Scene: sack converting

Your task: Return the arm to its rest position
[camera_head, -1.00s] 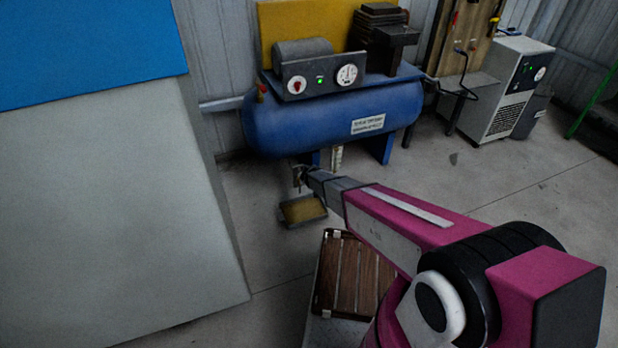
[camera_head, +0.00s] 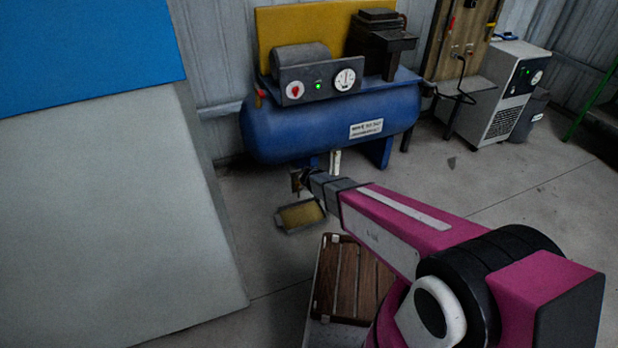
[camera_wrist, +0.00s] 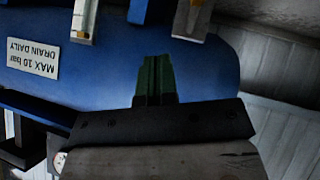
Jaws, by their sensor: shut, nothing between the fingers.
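My gripper (camera_head: 298,180) is at the end of my magenta and grey arm, which reaches from the lower right toward the blue compressor tank (camera_head: 330,128). In the wrist view my gripper (camera_wrist: 155,78) shows as dark green fingers, shut together and empty. Behind the fingers is the blue tank (camera_wrist: 110,75), with a "MAX 10 bar DRAIN DAILY" label (camera_wrist: 33,58) that appears upside down. In the head view the fingers are small and partly lost against the dark area under the tank.
A shallow tray (camera_head: 301,216) with a yellowish inside lies on the floor below my gripper. A slatted wooden platform (camera_head: 345,280) is beside my arm. A large grey panel (camera_head: 110,220) stands at left. A white cabinet unit (camera_head: 497,90) stands at the right.

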